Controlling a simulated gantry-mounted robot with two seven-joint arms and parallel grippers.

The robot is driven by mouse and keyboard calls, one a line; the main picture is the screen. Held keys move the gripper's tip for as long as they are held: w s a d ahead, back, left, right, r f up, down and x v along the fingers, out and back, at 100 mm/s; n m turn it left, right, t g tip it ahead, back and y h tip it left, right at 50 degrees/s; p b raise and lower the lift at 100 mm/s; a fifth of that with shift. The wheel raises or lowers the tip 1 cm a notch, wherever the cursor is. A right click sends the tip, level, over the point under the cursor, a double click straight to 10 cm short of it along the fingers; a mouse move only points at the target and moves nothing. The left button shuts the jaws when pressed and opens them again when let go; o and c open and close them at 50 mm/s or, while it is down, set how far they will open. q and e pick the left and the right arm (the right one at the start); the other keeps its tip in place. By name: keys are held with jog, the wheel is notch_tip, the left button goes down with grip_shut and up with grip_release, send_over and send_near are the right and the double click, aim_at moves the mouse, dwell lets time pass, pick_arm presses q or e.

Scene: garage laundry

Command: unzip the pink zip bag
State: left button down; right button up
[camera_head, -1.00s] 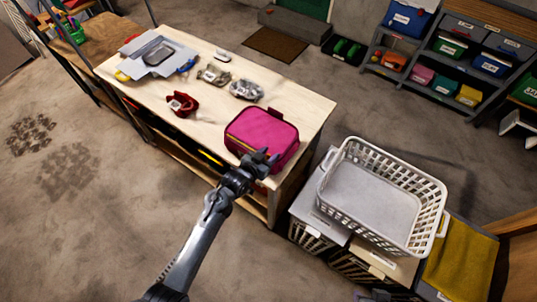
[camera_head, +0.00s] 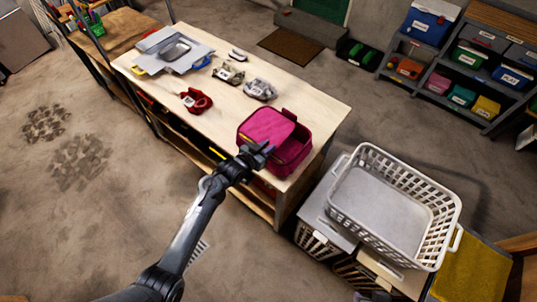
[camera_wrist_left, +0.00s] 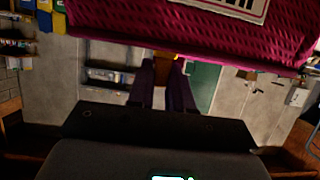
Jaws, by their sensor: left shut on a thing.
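The pink zip bag (camera_head: 268,127) sits at the near right corner of the wooden workbench. Its lid looks partly parted from the body, with a darker gap along its right side. My left gripper (camera_head: 262,153) is at the bag's near side. In the left wrist view the gripper (camera_wrist_left: 164,84) is shut on a small orange-yellow zipper pull (camera_wrist_left: 166,59) just under the bag's (camera_wrist_left: 190,25) edge. The zipper line is mostly hidden by the gripper. My right gripper is not in view.
On the workbench (camera_head: 190,125) lie a red item (camera_head: 196,100), grey items (camera_head: 260,89), and a grey folded piece (camera_head: 172,51). A white laundry basket (camera_head: 395,205) stands right of the bench. Shelves with coloured bins (camera_head: 470,90) are at the back right.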

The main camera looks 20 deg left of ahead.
aim_at(239, 136)
pick_arm(q)
jog(key=w+a, duration=0.1)
jog(key=a, duration=0.3)
jog(key=w+a+b, duration=0.1)
jog(key=a, duration=0.3)
jog(key=w+a+b, duration=0.1)
jog(key=w+a, duration=0.1)
jog(key=a, duration=0.2)
jog(key=shift+a, duration=0.3)
jog(key=c, duration=1.1)
grip_release()
jog(key=shift+s+a+r, duration=0.1)
jog(key=shift+s+r, duration=0.05)
jog(key=shift+s, duration=0.25)
jog(key=v, duration=1)
jog(key=shift+p, duration=0.4)
